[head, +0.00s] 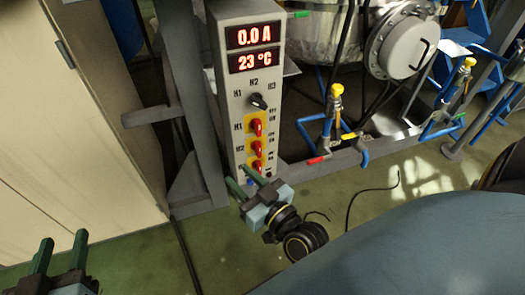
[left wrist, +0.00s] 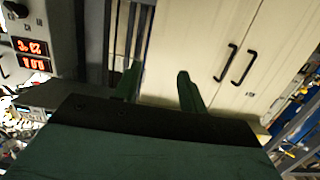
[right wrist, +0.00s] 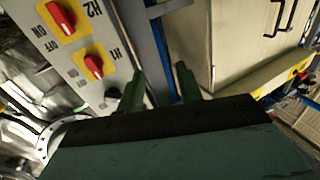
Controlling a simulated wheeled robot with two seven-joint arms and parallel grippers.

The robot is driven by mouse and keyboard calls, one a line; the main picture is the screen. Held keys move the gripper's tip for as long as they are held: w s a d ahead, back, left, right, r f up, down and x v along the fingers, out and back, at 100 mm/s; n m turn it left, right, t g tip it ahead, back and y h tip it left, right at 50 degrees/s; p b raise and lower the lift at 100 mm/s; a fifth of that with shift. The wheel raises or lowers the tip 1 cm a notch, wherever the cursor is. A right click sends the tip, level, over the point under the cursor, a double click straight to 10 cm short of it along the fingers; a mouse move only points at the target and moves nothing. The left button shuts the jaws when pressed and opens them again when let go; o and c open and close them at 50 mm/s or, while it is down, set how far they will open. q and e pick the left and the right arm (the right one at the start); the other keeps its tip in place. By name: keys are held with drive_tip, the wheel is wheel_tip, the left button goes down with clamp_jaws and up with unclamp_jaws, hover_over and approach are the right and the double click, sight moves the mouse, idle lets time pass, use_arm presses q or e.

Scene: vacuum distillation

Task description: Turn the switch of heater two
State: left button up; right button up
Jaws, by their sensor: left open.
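The grey control panel (head: 240,95) stands upright at the centre left of the head view. Its red switch H2 (head: 257,147) sits on a yellow plate below the red switch H1 (head: 256,127). In the right wrist view, switch H2 (right wrist: 60,17) is at the top left and switch H1 (right wrist: 93,65) is nearer the fingers, with ON and OFF marks. My right gripper (head: 240,175) is open and empty, in front of the panel's lower end, apart from the switches. My left gripper (head: 62,240) is open and empty at the lower left, away from the panel.
Displays (head: 253,35) read 0.0 A and 23 °C above a black knob (head: 258,101). A pale cabinet (head: 75,110) stands left of the panel. Pipes with yellow-handled valves (head: 337,92) and a metal vessel (head: 402,48) are to the right.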

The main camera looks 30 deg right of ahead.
drive_tip(key=s+d+f+m+h, duration=0.2)
drive_tip(key=d+f+m+h, duration=0.2)
drive_tip(key=d+f+h, duration=0.35)
drive_tip(key=b, duration=0.2)
approach(260, 152)
drive_tip(key=w, duration=0.3)
drive_tip(key=shift+g, duration=0.3)
drive_tip(key=x, duration=0.1)
drive_tip(key=b+x, duration=0.1)
drive_tip(key=x, duration=0.3)
drive_tip(key=shift+d+r+b, duration=0.15)
drive_tip(key=shift+d+b, duration=0.15)
drive_tip(key=shift+d, duration=0.05)
use_arm(q)
wheel_tip(260, 152, up, 11)
drive_tip(key=s+d+t+h, duration=0.1)
drive_tip(key=s+t+h, duration=0.1)
drive_tip(key=t, duration=0.6)
drive_tip(key=shift+h, duration=0.5)
use_arm(e)
drive_tip(key=shift+w+d+r, duration=0.1)
drive_tip(key=shift+w+d, duration=0.05)
drive_tip(key=shift+w, duration=0.5)
use_arm(q)
drive_tip(key=shift+s+r, duration=0.1)
use_arm(e)
drive_tip(key=shift+c, duration=0.3)
clamp_jaws()
